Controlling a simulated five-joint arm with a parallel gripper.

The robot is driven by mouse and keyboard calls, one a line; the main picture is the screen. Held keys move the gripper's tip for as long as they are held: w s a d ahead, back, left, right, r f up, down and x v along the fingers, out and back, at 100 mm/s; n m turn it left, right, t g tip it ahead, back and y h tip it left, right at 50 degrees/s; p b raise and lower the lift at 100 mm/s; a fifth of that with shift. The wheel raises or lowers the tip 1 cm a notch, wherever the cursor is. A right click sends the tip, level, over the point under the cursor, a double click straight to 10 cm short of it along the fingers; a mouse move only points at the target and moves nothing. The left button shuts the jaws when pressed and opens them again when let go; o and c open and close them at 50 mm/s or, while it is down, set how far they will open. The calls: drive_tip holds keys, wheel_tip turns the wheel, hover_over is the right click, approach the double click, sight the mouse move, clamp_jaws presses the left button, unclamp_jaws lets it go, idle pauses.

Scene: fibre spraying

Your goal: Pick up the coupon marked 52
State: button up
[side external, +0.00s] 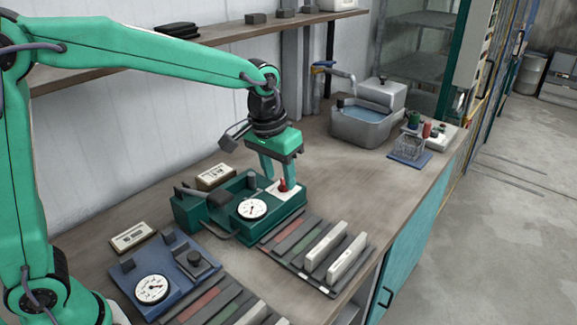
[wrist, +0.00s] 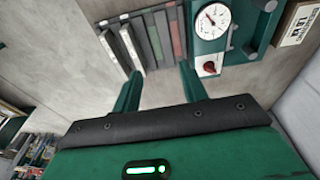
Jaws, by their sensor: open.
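No number 52 can be read on any coupon in either view. Two pale slabs, likely coupons, stand on edge in a dark slotted rack (side external: 297,262): a left slab (side external: 325,246) and a right slab (side external: 346,258). They also show in the wrist view as one slab (wrist: 131,48) and another slab (wrist: 112,48). My gripper (side external: 276,178) is open and empty, pointing down above the back of the green gauge device (side external: 186,213), behind the rack. In the wrist view my gripper (wrist: 160,72) has its two green fingers apart, with bare bench between them.
A blue gauge device (side external: 205,262) stands at front left, with a second rack holding more slabs beside it. The bench between rack and basin is clear.

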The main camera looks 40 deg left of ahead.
drive_tip(key=g, duration=0.2)
hover_over(328, 238)
wheel_tip(328, 238, down, 12)
drive_tip(key=shift+s+r, duration=0.1)
drive_tip(key=shift+r, duration=0.1)
drive_tip(key=shift+d, duration=0.1)
drive_tip(key=shift+f, duration=0.1)
drive_tip(key=shift+f, duration=1.2)
drive_tip(key=shift+f, duration=0.1)
drive_tip(key=shift+f, duration=2.5)
drive_tip(key=shift+c, duration=0.2)
clamp_jaws()
